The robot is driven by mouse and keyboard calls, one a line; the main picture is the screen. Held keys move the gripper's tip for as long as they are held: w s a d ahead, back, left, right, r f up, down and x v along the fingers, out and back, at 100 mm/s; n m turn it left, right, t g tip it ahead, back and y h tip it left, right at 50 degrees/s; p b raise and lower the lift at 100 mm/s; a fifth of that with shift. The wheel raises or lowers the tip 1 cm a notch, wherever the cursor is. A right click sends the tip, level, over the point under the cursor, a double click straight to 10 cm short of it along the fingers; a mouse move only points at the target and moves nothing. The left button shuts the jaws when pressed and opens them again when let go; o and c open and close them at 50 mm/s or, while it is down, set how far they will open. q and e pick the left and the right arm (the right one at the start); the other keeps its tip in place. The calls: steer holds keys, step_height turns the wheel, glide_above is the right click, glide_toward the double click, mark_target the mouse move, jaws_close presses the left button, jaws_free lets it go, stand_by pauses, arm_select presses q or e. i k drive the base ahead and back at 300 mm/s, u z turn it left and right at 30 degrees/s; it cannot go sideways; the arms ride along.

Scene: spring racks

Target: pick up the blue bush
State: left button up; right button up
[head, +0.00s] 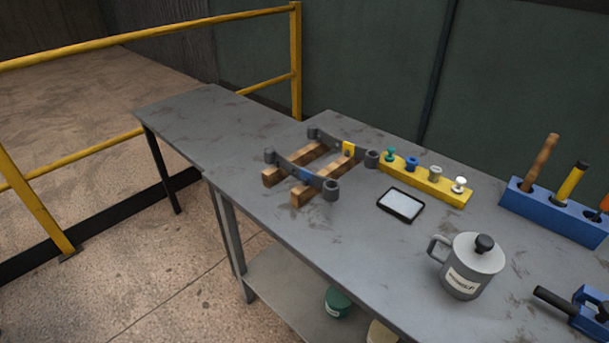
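A yellow block (436,185) on the grey table holds a row of small bushes. The blue bush (411,163) sits upright on it, second from the left. A green bush (390,154) is to its left, and a grey bush (435,172) and a white bush (459,184) are to its right. Neither of my grippers is in view.
Left of the yellow block, dark leaf springs (301,159) rest on wooden blocks (315,190). A tablet (401,205) lies in front of the block. A lidded grey mug (466,267), a blue tool holder (550,214) and a blue vise-like tool (590,313) stand to the right.

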mark_target(412, 162)
steer(key=u, duration=0.9)
steer(key=k, duration=1.15)
steer(key=u, duration=0.95)
steer(key=i, duration=0.6)
steer(key=z, duration=0.95)
steer(key=i, duration=1.5)
steer(key=z, duration=1.75)
steer(key=i, duration=0.5)
steer(key=u, duration=0.1)
steer(key=k, duration=0.75)
steer(key=u, duration=0.35)
